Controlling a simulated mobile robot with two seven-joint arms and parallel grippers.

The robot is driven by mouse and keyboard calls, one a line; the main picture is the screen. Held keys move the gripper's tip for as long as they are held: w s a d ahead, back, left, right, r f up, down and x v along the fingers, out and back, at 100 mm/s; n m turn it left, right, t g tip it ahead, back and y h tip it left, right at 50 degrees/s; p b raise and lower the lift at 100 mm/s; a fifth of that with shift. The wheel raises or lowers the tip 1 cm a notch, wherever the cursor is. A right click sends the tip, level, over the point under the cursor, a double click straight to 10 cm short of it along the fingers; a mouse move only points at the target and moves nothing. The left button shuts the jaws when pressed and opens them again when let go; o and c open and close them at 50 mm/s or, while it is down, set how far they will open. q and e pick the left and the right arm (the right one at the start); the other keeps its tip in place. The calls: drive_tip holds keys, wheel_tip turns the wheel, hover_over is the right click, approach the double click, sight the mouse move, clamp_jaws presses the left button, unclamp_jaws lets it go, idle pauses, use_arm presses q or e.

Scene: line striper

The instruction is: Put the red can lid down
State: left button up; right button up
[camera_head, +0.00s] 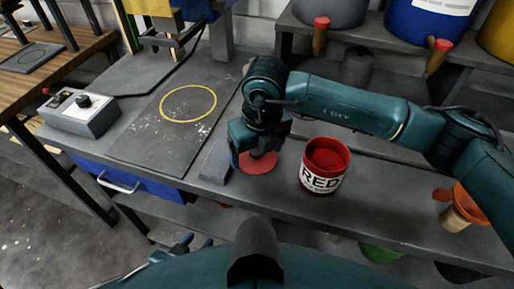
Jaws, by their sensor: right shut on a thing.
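The red can lid (257,165) is a flat red disc at the middle of the grey bench, left of the open red can (324,168). My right gripper (256,153) points down over it and is shut on it. The lid is at or just above the bench top; I cannot tell if it touches. The gripper hides part of the lid. The can stands upright with red paint inside and a "RED" label. A part of my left gripper (182,244) seems to show low at the left, below the bench edge; its jaws are unclear.
A grey block (214,162) lies close left of the lid. A dark board (158,138) with a yellow ring (188,103) lies further left, beside a control box (82,112). An orange funnel-like thing (460,207) is at the right.

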sight(261, 164)
drive_tip(key=o, duration=0.9)
drive_tip(key=shift+f, duration=0.1)
drive_tip(key=shift+c, duration=0.2)
drive_tip(key=shift+r+p, duration=0.35)
drive_tip(key=shift+r, duration=0.15)
wheel_tip(261, 164, up, 11)
drive_tip(key=s+b, duration=0.1)
drive_tip(key=shift+s+d+r, duration=0.2)
drive_tip(key=shift+s+d, duration=0.1)
drive_tip(key=shift+d, duration=0.1)
